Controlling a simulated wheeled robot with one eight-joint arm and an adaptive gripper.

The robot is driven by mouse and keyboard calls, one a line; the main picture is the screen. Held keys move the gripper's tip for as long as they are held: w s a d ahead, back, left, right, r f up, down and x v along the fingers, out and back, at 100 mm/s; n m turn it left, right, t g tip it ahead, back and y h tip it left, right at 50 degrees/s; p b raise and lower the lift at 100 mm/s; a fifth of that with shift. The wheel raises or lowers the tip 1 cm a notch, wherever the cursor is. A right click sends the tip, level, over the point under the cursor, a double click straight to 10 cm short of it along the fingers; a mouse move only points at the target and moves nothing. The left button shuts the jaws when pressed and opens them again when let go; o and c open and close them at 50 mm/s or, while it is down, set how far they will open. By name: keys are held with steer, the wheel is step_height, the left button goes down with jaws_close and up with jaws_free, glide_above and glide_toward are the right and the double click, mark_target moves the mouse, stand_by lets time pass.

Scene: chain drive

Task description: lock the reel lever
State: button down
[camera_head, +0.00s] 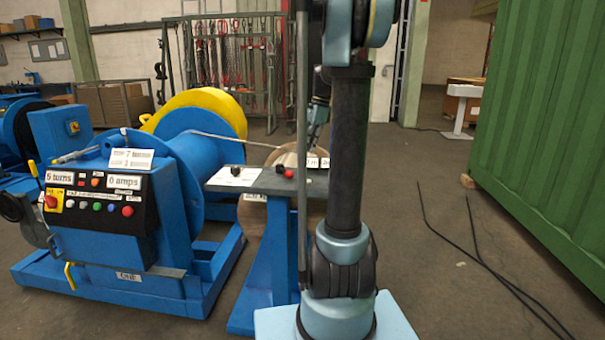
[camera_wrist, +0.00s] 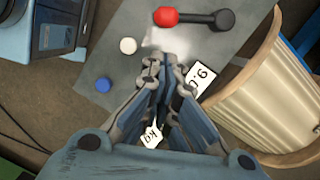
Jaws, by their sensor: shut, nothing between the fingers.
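The reel lever (camera_wrist: 195,18), a short black bar with a red knob at one end, lies on a grey panel (camera_wrist: 235,50) in the wrist view. In the head view its red knob (camera_head: 289,173) shows on the panel of a blue stand. My gripper (camera_wrist: 166,66) is shut and empty over the panel, just below the lever in the wrist view and apart from it. In the head view my gripper is partly hidden behind my arm. I cannot tell the height of the fingers above the panel.
A wooden reel (camera_wrist: 265,90) stands right beside the panel. White (camera_wrist: 128,45) and blue (camera_wrist: 103,84) buttons sit left of the fingers. A blue winch with a control box (camera_head: 100,212) stands left of the stand.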

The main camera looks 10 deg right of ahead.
mark_target(301, 180)
steer(key=shift+f, duration=0.1)
steer(key=x, duration=0.9)
steer(key=shift+a+f, duration=0.15)
steer(key=shift+f, duration=0.25)
steer(key=shift+s, duration=0.15)
